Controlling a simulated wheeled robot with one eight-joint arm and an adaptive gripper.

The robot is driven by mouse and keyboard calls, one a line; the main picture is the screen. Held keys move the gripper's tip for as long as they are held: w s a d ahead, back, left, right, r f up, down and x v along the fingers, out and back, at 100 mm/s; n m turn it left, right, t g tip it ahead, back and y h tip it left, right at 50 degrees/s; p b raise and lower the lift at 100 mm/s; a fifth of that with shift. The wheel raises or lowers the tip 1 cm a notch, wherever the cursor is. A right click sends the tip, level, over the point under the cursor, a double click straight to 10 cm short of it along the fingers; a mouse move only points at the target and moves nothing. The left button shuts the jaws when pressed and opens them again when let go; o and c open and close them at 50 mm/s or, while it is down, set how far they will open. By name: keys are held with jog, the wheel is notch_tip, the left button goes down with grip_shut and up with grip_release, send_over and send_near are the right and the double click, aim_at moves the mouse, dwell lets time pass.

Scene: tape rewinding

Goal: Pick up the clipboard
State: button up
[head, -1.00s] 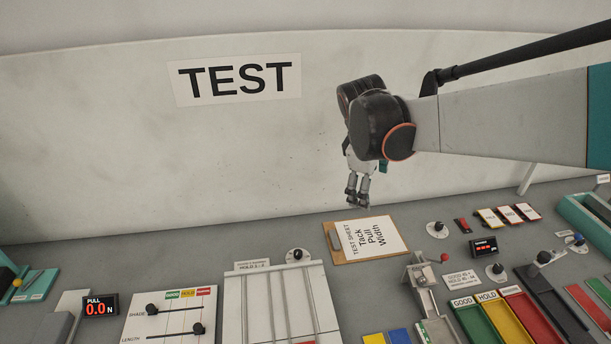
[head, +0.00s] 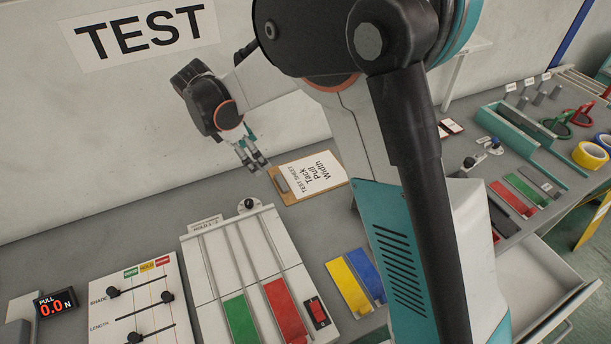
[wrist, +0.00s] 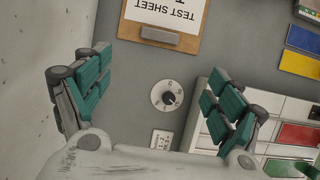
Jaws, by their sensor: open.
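The clipboard (head: 287,198) is a brown board with a white sheet reading "TEST SHEET Tack Pull Width" and a grey clip at its left end. It lies flat on the grey bench near the back wall. My gripper (head: 257,166) is just left of the clip end in the head view, apart from the board. In the wrist view the clipboard (wrist: 205,36) is at the top centre, ahead of the fingers, cut off by the frame edge. The gripper (wrist: 155,95) is open and empty there, with teal pads spread wide.
A white sliding-strip panel (head: 203,270) and a dial (head: 247,206) stand beside the clipboard. Yellow (head: 348,285) and blue (head: 366,272) strips lie in front. My arm hides the bench to the right. The "TEST" wall (head: 130,120) is close behind.

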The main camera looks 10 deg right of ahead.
aim_at(278, 183)
jog(key=b+x, duration=0.4)
jog(key=x, duration=1)
jog(key=shift+a+f+b, duration=0.1)
jog(key=shift+a+b, duration=0.05)
jog(key=shift+b, duration=0.25)
jog(key=c, duration=1.2)
